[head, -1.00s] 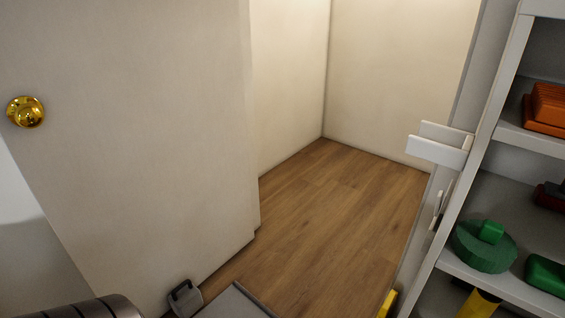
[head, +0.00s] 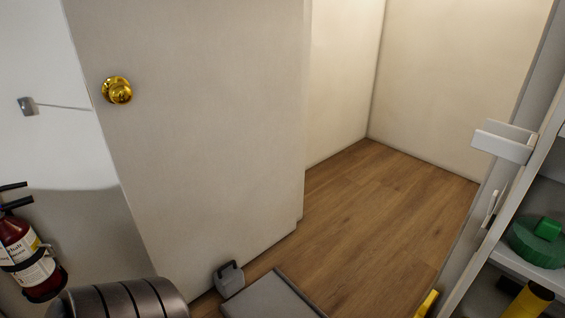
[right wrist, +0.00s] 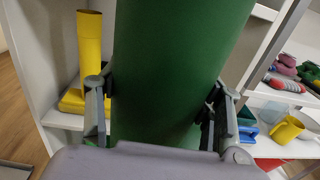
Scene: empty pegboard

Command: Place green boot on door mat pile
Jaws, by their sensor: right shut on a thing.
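My right gripper (right wrist: 158,92) is shut on a large green thing in the right wrist view, with one finger on each side of it. It looks like the shaft of the green boot (right wrist: 170,60); its ends run out of the picture. In the head view a flat grey slab with a dark edge (head: 262,300) lies on the floor at the bottom middle. It may be the door mat pile, but only its far part shows. Neither of my grippers shows in the head view.
White shelves (head: 510,262) stand at the right, holding green and yellow things. A pale door with a brass knob (head: 117,90) stands at the left. A small grey block with a handle (head: 229,279) is beside the slab. A fire extinguisher (head: 30,262) hangs left. Wooden floor (head: 370,225) beyond is clear.

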